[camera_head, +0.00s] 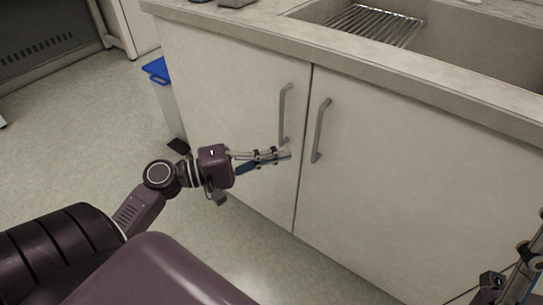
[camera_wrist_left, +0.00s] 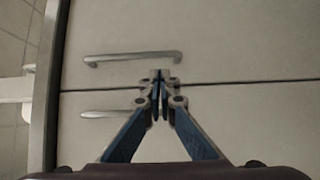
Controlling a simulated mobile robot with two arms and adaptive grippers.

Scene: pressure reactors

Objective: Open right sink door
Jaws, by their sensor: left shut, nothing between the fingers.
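The right sink door (camera_head: 410,190) is a pale cabinet panel with an upright grey bar handle (camera_head: 320,130) near its left edge. It looks closed, flush with the left door along the seam. My left gripper (camera_head: 287,155) is shut and empty, in front of the left door just below its handle, left of the right handle. In the left wrist view the fingertips (camera_wrist_left: 160,76) lie over the seam, with a bar handle (camera_wrist_left: 132,57) above and left of them, apart from them. My right gripper (camera_head: 518,275) shows partly at the lower right; its fingers are unclear.
The left door (camera_head: 235,110) has a matching handle (camera_head: 285,113). The countertop (camera_head: 350,62) overhangs both doors and holds a sink (camera_head: 460,45). A blue-lidded bin (camera_head: 158,72) stands at the cabinet's left side. Floor (camera_head: 70,135) to the left is clear.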

